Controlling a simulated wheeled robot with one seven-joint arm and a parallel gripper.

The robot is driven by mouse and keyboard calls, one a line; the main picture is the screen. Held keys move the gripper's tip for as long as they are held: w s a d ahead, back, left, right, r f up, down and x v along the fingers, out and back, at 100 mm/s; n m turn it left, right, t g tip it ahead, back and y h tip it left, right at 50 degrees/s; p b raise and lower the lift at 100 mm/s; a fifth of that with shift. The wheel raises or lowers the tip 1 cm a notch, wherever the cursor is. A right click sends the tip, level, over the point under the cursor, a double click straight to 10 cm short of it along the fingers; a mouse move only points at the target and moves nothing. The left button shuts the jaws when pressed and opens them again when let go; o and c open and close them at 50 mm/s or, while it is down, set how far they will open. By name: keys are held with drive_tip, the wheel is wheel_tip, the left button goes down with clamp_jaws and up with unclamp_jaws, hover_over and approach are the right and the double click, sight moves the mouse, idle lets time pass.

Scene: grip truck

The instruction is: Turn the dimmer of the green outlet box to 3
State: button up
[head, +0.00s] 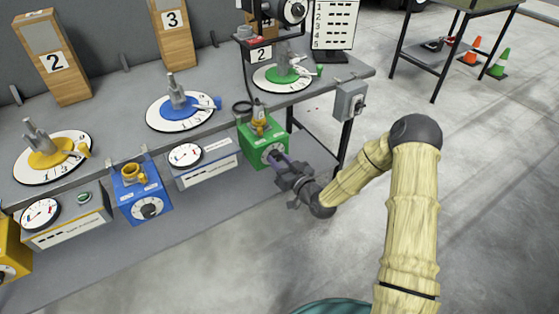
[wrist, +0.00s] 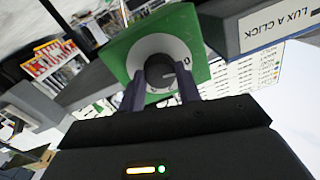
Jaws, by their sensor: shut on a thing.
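The green outlet box (head: 250,151) hangs on the bench's front edge, with a yellow part on its top. Its front carries a pale round dial with a dark dimmer knob; the wrist view shows the box's green face (wrist: 195,24) and the knob (wrist: 158,68) close up. A thin mark crosses the knob, and a numeral like 0 is at the dial's right; other numerals are too small or hidden. My gripper (head: 276,160) reaches the box from the front right. In the wrist view its two fingers (wrist: 160,88) are shut on the knob, one on each side.
A grey meter box (head: 205,167) hangs just left of the green box, then a blue outlet box (head: 138,192). A grey switch box (head: 349,101) is mounted at the bench's right end. Numbered turntables stand on the bench (head: 110,112). The floor to the right (head: 485,170) is clear.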

drive_tip(key=m, duration=0.3)
drive_tip(key=shift+d+f+m, duration=0.1)
drive_tip(key=shift+f+m, duration=0.05)
drive_tip(key=shift+m, duration=0.15)
drive_tip(key=m, duration=0.3)
drive_tip(key=shift+m, duration=0.4)
drive_tip(key=m, duration=0.6)
drive_tip(key=shift+f+m+t+b, duration=0.1)
drive_tip(key=shift+m+t+b, duration=0.2)
drive_tip(key=m, duration=0.5)
drive_tip(key=shift+m+t+h, duration=0.3)
drive_tip(key=m, duration=0.4)
drive_tip(key=shift+s+m+b, duration=0.1)
drive_tip(key=shift+m+b, duration=0.2)
drive_tip(key=shift+b, duration=0.05)
drive_tip(key=o, duration=1)
